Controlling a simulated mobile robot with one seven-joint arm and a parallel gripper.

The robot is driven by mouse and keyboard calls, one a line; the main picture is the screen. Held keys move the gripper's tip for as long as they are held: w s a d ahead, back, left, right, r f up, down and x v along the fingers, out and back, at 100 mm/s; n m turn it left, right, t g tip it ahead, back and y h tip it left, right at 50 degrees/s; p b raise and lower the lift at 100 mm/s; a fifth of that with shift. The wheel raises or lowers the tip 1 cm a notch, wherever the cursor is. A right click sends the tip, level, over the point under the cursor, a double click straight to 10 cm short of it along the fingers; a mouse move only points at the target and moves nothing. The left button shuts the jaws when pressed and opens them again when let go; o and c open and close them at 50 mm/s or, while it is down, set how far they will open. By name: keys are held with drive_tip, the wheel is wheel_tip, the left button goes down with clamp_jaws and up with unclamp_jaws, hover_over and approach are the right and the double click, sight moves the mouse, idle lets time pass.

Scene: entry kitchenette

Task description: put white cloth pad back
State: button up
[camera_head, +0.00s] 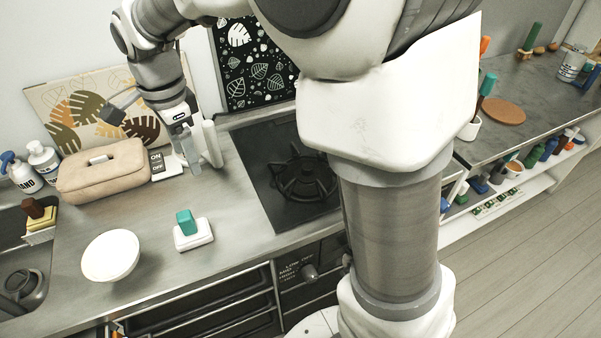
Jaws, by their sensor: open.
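A white pad-like block (193,241) with a teal upright piece (184,222) on top lies on the counter in front of my gripper, left of the stove; it looks like the white cloth pad. My gripper (194,153) points down over the back of the counter, near the beige bag and the stove's left edge. It is open and apart from the white pad. Its fingertips are small in this view, and I cannot tell whether they touch the counter. I see nothing clearly held between them.
A white bowl (110,256) stands left of the pad. A beige bag (103,173), an on/off sign (162,164) and white bottles (43,160) line the back. The sink (24,263) is far left, with a brown-topped yellow sponge (40,217). The black stove (260,160) lies right.

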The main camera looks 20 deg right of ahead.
drive_tip(key=s+d+r+n+t, duration=0.2)
drive_tip(key=s+d+n, duration=0.5)
drive_tip(key=s+d, duration=0.1)
drive_tip(key=s+d+r+n+t, duration=0.2)
drive_tip(key=s+d+r+n, duration=0.1)
drive_tip(key=s+d+n, duration=0.4)
drive_tip(key=s+d, duration=0.1)
drive_tip(key=s, duration=0.2)
drive_tip(key=shift+s+r+t, duration=0.15)
drive_tip(key=shift+s+t, duration=0.15)
drive_tip(key=shift+s, duration=0.1)
